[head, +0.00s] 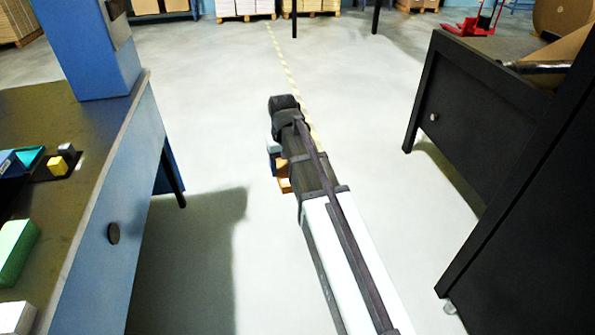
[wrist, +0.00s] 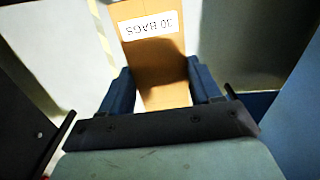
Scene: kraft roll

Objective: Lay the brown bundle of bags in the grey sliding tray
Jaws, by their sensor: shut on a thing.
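The brown bundle of bags (wrist: 160,75) is held between the two blue fingers of my gripper (wrist: 163,92) in the wrist view. A white label on it reads "30 BAGS", upside down. In the head view my gripper (head: 277,165) is mostly hidden behind my arm, and a small part of the brown bundle (head: 284,185) shows at the arm's left side. The bundle is held in the air over the open floor between two benches. I do not see a grey sliding tray in either view.
A blue bench (head: 112,185) stands on the left, with a green block (head: 14,250), a yellow block (head: 58,166) and a teal bin on its dark top. A black bench (head: 470,115) stands on the right. The grey floor between them is clear. Pallets stand at the back.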

